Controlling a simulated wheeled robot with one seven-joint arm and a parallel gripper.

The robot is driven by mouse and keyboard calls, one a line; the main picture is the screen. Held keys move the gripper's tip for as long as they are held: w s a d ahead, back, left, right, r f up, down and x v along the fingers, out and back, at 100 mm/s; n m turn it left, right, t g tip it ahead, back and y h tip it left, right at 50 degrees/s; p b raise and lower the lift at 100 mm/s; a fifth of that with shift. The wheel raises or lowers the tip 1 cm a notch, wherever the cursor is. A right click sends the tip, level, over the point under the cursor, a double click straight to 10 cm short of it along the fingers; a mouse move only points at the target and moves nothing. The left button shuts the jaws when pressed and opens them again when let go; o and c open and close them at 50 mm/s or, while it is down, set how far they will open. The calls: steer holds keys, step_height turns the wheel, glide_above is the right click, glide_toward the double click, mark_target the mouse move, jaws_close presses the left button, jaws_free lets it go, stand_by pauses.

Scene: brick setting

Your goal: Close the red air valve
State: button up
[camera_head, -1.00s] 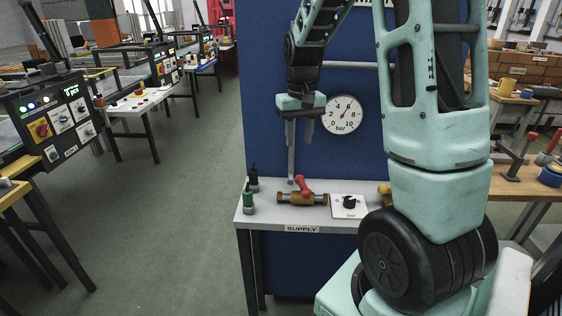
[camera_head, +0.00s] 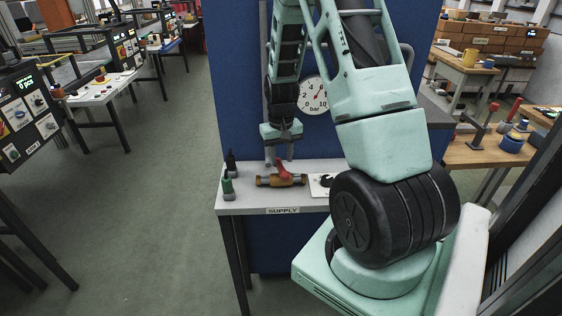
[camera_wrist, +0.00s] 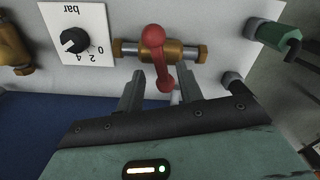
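The air valve is a brass body on a short pipe (camera_head: 266,181) with a red lever (camera_head: 282,170), lying on the grey shelf marked SUPPLY (camera_head: 250,203). In the wrist view the red lever (camera_wrist: 160,62) slants across the brass body (camera_wrist: 181,52), at an angle to the pipe. My gripper (camera_head: 280,163) points down just above the valve. In the wrist view my gripper (camera_wrist: 160,88) is open, its two fingers on either side of the lever's near end. I see a gap on both sides and no clear contact.
A white plate with a black knob (camera_wrist: 74,40) sits beside the valve, also on the shelf in the head view (camera_head: 322,184). Green (camera_head: 227,186) and black (camera_head: 231,162) fittings stand left of it. A pressure gauge (camera_head: 313,95) hangs on the blue panel (camera_head: 232,70) behind.

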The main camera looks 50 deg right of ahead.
mark_target(281, 166)
steer(key=shift+f, duration=1.55)
jaws_close()
steer(key=shift+m, duration=1.9)
jaws_free()
steer(key=shift+r, duration=0.1)
